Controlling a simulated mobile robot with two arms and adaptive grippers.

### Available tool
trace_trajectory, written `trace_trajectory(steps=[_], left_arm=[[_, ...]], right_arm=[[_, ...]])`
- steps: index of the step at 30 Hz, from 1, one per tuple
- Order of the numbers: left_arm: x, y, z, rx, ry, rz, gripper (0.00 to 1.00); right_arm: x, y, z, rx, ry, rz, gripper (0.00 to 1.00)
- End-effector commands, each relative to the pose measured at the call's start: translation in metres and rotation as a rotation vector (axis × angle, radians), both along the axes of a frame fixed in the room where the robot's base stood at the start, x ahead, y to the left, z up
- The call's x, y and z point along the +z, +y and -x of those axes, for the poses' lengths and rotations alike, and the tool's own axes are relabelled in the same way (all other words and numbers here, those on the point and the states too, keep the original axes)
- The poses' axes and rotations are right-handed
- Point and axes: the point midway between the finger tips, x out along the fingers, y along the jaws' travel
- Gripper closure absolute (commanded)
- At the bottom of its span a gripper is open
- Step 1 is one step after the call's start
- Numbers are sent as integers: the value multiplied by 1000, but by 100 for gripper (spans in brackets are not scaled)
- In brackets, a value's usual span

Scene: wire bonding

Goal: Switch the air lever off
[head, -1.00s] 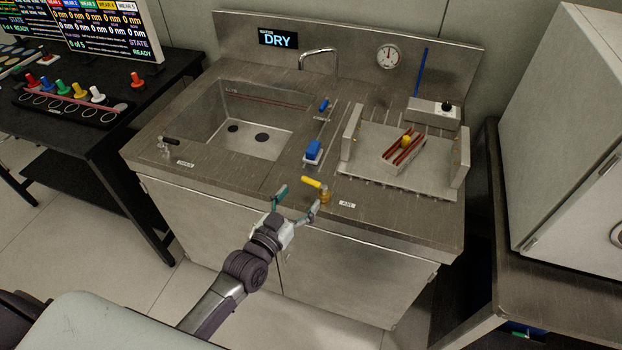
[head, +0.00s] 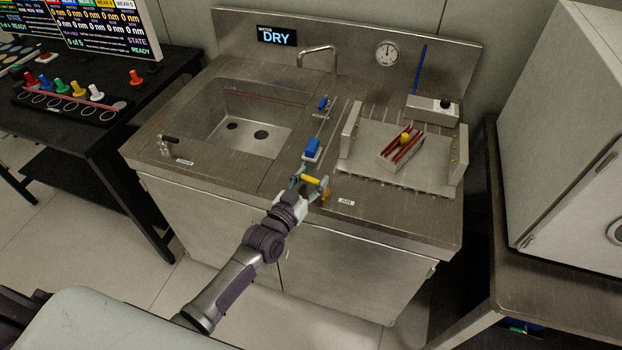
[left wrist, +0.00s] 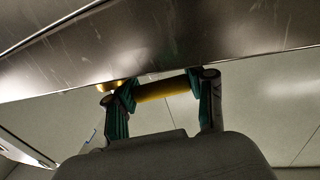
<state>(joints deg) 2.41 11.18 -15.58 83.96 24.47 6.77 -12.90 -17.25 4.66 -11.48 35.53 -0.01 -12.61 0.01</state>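The air lever (head: 311,180) is a yellow handle on a brass fitting at the sink unit's front edge, beside the AIR label (head: 346,202). In the head view it lies roughly sideways. My left gripper (head: 312,184) is at the lever, its teal fingers apart near the two ends of the handle. In the left wrist view the yellow handle (left wrist: 160,90) spans the gap between the fingers (left wrist: 163,98); whether they touch it I cannot tell. The brass fitting is partly hidden by a finger. My right gripper is not in view.
Behind the lever are a blue switch (head: 312,149) and a metal fixture (head: 357,172) with a red-railed holder (head: 401,150). The sink basin (head: 244,128) and another dark lever (head: 169,140) are to the left. A display (head: 277,37) reads DRY. A cabinet (head: 565,130) stands at right.

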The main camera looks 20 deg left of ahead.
Motion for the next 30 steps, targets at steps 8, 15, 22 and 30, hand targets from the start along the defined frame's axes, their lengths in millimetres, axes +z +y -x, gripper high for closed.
trace_trajectory(steps=[8,15,22,30], left_arm=[[2,0,1,18,0,4,81],[4,0,5,141,0,9,81],[1,2,8,201,-1,2,81],[0,2,8,201,-1,1,81]], right_arm=[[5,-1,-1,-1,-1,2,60],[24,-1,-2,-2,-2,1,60],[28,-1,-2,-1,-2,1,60],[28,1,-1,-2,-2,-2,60]])
